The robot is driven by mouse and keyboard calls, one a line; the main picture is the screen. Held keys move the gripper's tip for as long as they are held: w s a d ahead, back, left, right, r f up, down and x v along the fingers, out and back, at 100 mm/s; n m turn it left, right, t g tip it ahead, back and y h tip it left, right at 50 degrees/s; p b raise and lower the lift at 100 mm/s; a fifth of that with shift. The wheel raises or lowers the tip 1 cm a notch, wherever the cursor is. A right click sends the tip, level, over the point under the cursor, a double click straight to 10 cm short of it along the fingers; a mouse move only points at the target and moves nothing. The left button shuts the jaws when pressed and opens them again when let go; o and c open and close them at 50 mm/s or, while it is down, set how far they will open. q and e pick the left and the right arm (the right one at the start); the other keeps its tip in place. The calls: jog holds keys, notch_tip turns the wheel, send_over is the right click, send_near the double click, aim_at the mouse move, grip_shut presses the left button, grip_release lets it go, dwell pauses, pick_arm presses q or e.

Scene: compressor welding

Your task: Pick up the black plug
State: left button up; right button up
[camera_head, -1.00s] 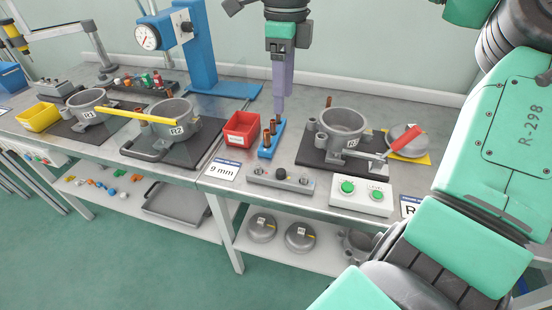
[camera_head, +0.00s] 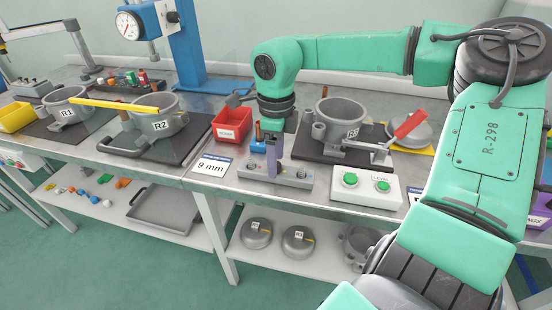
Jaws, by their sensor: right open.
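The grey block (camera_head: 295,183) stands near the front edge of the bench, to the right of the "9 mm" card. In the earlier frame a black plug stood at its middle, between two smaller grey knobs. That spot is now covered by my right gripper (camera_head: 273,172), so I cannot make out the black plug. The right gripper points straight down, its purple-grey fingers at the middle of the block. It is open, but I cannot tell whether its fingers stand around the plug. My left gripper is not in view.
The blue stand (camera_head: 255,148) with copper pins is close behind, partly hidden by my wrist. The red bin (camera_head: 232,125) is to the left. The white box with green buttons (camera_head: 366,189) and the R3 housing (camera_head: 341,117) are to the right.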

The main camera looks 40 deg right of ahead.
jog(key=shift+f, duration=0.5)
jog(key=shift+r, duration=0.1)
grip_shut()
notch_tip(320, 180, up, 20)
jog(key=p, duration=0.2)
notch_tip(320, 180, up, 4)
jog(key=n+p, duration=1.1)
jog(key=p, duration=0.2)
jog(key=shift+d, duration=0.1)
